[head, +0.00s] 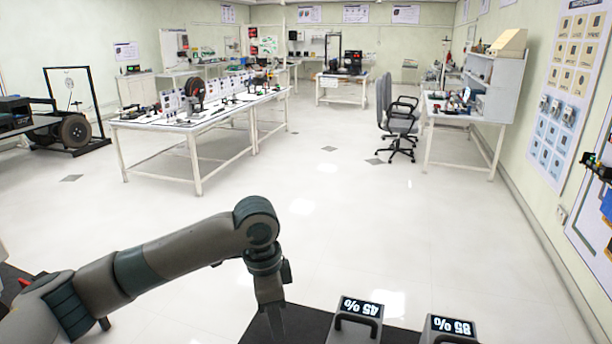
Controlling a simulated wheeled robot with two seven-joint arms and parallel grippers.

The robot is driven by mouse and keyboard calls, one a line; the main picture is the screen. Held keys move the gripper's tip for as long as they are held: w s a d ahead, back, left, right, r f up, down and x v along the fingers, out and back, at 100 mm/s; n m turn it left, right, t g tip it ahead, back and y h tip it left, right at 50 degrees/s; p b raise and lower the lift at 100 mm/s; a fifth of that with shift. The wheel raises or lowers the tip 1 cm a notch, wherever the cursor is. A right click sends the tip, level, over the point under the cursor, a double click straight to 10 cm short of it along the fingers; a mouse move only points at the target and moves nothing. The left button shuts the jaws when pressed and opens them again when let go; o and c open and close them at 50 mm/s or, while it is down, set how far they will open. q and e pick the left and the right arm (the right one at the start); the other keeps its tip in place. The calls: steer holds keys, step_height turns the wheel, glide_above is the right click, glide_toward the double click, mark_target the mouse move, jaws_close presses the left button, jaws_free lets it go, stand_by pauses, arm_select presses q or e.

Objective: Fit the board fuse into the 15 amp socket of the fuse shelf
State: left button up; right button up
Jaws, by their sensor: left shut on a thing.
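My left arm comes in from the lower left, and its gripper (270,312) points down over a dark surface (305,326) at the bottom edge. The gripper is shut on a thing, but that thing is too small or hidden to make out. I cannot pick out the board fuse, the fuse shelf or its 15 amp socket. My right gripper is not in view.
Two grey handled blocks, one marked 45 % (357,322) and one marked 85 % (450,330), stand right of my left gripper. Beyond is open floor (400,230). A white workbench (190,125), an office chair (398,120) and a right-hand desk (465,112) stand farther off.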

arm_select(q)
steer(key=s+a+r+n, duration=0.2)
steer(key=s+a+n, duration=0.2)
steer(key=a+n, duration=0.3)
steer(key=s+a+r+n+t+y, duration=0.1)
steer(key=s+a+r+n, duration=0.1)
steer(key=a+n, duration=0.5)
steer(key=shift+s+a+r+n, duration=0.15)
steer(key=shift+s+r+n, duration=0.25)
steer(key=shift+s+n, duration=0.4)
steer(key=shift+s, duration=0.1)
steer(key=s+f, duration=0.4)
steer(key=f, duration=0.6)
steer(key=s+f, duration=0.4)
steer(key=f, duration=0.7)
steer(key=shift+s, duration=0.4)
